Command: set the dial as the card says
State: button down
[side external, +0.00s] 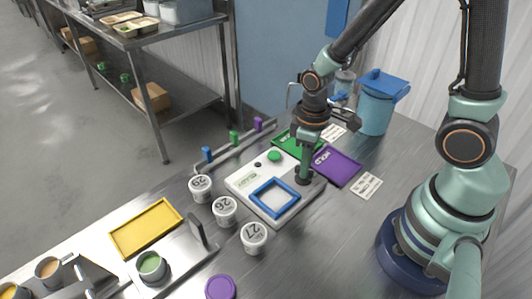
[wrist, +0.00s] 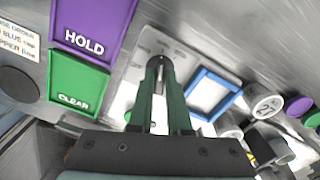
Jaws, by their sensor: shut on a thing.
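The dial (wrist: 157,62) is a dark round knob at the right corner of a white panel (side external: 240,184), with small markings around it in the wrist view; they are too small to read. My gripper (side external: 303,174) points straight down over the dial, and its green fingers (wrist: 160,78) are closed on it. The fingers hide much of the knob, so its setting cannot be read. One white card (side external: 366,185) lies right of the purple HOLD tray and another white card (side external: 333,132) lies behind it. The card text in the wrist view is only partly legible.
The panel carries a blue square frame (side external: 274,197) and a green button (side external: 274,156). Purple HOLD (side external: 337,166) and green CLEAR (wrist: 78,88) trays lie beside it. Numbered white tubs (side external: 224,211) stand at front left. A blue bin (side external: 377,105) stands behind.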

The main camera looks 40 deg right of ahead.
jog(key=shift+m, duration=0.3)
jog(key=c, duration=0.9)
grip_release()
jog(key=shift+o, duration=0.2)
jog(key=shift+r, duration=0.1)
notch_tip(320, 180, up, 12)
notch_tip(320, 180, up, 8)
jog(key=d+m+t, duration=0.3)
jog(key=m+t, duration=0.1)
jog(key=t, duration=0.1)
jog(key=shift+t, duration=0.3)
